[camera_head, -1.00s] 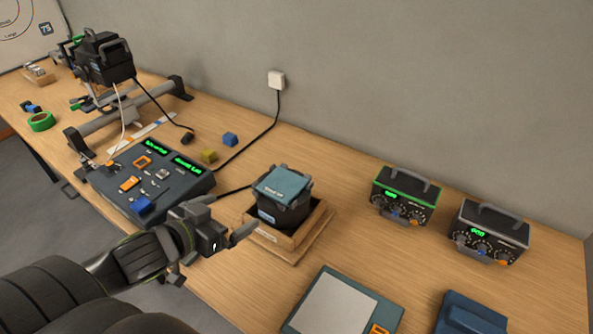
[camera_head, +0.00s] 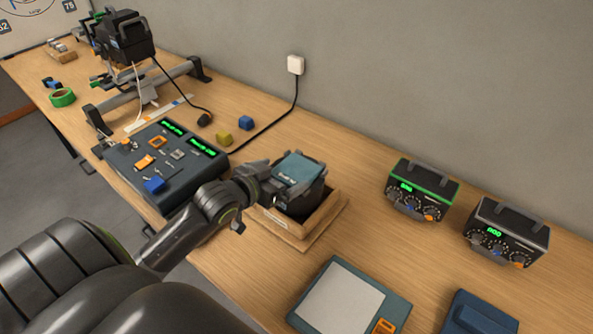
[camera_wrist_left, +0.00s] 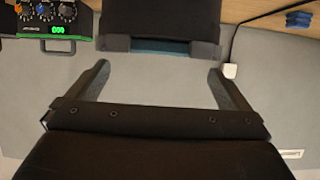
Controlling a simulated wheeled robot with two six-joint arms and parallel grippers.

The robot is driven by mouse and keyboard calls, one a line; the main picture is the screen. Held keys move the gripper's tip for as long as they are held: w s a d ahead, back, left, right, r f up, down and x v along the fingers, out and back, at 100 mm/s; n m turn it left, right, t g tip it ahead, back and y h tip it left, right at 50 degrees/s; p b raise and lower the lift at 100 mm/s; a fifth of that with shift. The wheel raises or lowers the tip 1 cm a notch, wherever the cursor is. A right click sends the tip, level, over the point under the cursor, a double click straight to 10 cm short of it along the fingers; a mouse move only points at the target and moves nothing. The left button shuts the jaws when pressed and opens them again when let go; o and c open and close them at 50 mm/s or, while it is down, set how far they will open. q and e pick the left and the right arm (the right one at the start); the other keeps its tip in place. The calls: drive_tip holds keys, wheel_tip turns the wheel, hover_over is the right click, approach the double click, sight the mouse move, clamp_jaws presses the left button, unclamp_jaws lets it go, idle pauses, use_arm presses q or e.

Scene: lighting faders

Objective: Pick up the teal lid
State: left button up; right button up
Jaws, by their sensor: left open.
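The teal lid (camera_head: 298,168) sits on top of a black container (camera_head: 305,198), which stands in a shallow wooden tray (camera_head: 322,220). My left gripper (camera_head: 277,187) is close at the lid's near-left side and hides part of the container. In the left wrist view the open fingers (camera_wrist_left: 159,72) are empty, with bare wall between them. The container's dark body (camera_wrist_left: 160,20) lies just beyond the fingertips there, with a teal strip of the lid (camera_wrist_left: 160,46) along its edge. Whether a fingertip touches it, I cannot tell. My right gripper is not in view.
A control console (camera_head: 170,165) with green displays stands left of the tray. Two dial boxes, one green-edged (camera_head: 422,188) and one grey (camera_head: 505,232), stand to the right. A flat teal-framed panel (camera_head: 350,300) lies in front. A cable runs behind the tray to a wall socket (camera_head: 295,65).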

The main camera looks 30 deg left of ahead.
sight(299, 167)
use_arm(q)
drive_tip(key=shift+p+x, duration=0.75)
drive_tip(key=shift+x, duration=1.95)
drive_tip(key=shift+d, duration=0.15)
drive_tip(key=shift+r, duration=0.1)
drive_tip(key=c, duration=0.7)
